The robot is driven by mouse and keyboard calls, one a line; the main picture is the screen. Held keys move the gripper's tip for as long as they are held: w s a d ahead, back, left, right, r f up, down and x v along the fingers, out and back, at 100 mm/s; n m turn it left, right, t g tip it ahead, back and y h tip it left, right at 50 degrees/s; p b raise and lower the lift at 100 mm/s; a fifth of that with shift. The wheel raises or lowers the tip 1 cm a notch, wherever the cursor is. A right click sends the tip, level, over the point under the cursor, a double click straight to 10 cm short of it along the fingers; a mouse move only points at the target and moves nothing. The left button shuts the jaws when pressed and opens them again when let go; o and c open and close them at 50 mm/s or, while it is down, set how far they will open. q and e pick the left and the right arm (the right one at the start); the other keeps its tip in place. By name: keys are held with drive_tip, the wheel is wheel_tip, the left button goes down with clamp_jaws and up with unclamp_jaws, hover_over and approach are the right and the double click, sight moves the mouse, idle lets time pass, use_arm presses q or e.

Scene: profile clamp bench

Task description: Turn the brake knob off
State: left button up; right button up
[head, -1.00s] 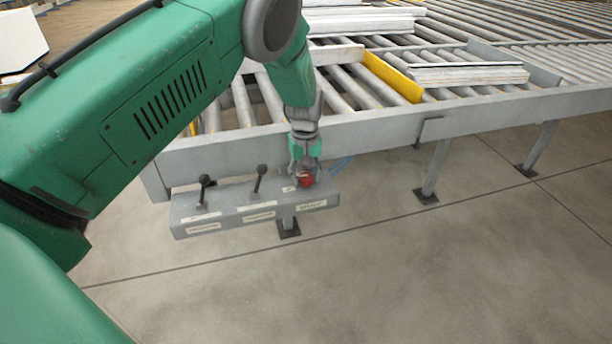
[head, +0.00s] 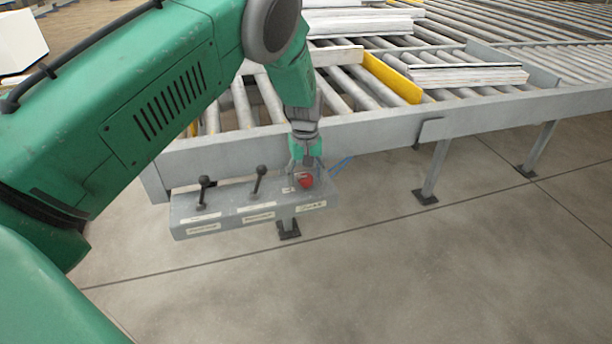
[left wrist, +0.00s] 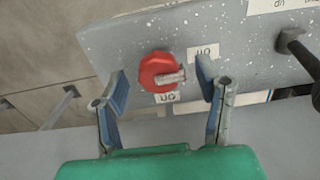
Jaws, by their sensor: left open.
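The red brake knob (head: 306,180) is at the right end of the grey control panel (head: 236,228). My left gripper (head: 305,168) is over the knob from above. In the left wrist view its two blue-padded fingers (left wrist: 164,84) stand apart, one on each side of the knob, with gaps visible. My right gripper is not in view.
Two dark ball-topped levers (head: 257,180) stand on the panel left of the knob. The roller conveyor's grey side rail (head: 380,138) runs behind the panel. White boards (head: 468,75) lie on the rollers. The floor in front is clear.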

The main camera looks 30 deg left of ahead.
sight(305, 175)
use_arm(q)
wheel_tip(305, 175, up, 12)
idle(0.4)
drive_tip(key=shift+f, duration=0.1)
drive_tip(key=shift+f, duration=0.1)
